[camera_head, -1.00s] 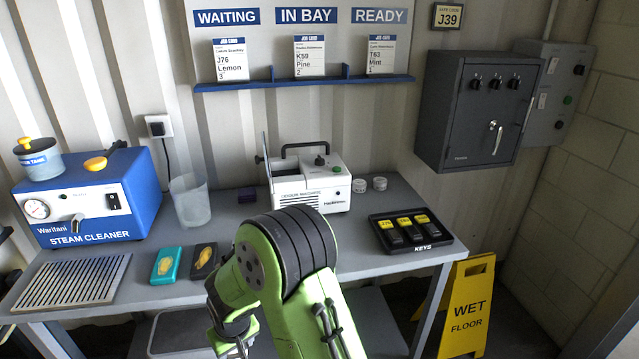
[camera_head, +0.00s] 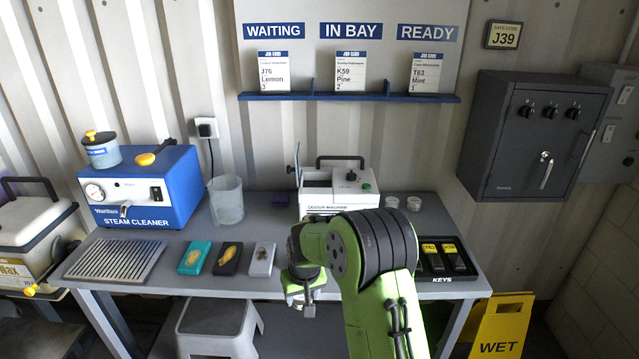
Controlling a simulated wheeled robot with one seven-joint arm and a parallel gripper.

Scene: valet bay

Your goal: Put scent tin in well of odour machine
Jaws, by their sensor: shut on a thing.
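The white odour machine (camera_head: 353,199) stands at the back of the bench, its lid raised on the left side. Its open top shows at the left, but the well's inside is not clear. Two small pale scent tins (camera_head: 392,203) (camera_head: 414,203) stand on the bench right of the machine. My gripper (camera_head: 307,303) hangs low at the bench's front edge, in front of the machine. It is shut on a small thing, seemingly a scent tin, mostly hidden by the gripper. My green arm covers the machine's lower front.
A blue steam cleaner (camera_head: 142,190), a grille tray (camera_head: 115,260) and a clear jug (camera_head: 226,200) stand left. Three flat packs (camera_head: 228,258) lie at the front. A key tray (camera_head: 447,262) is right, partly behind my arm. A step stool (camera_head: 215,322) stands below.

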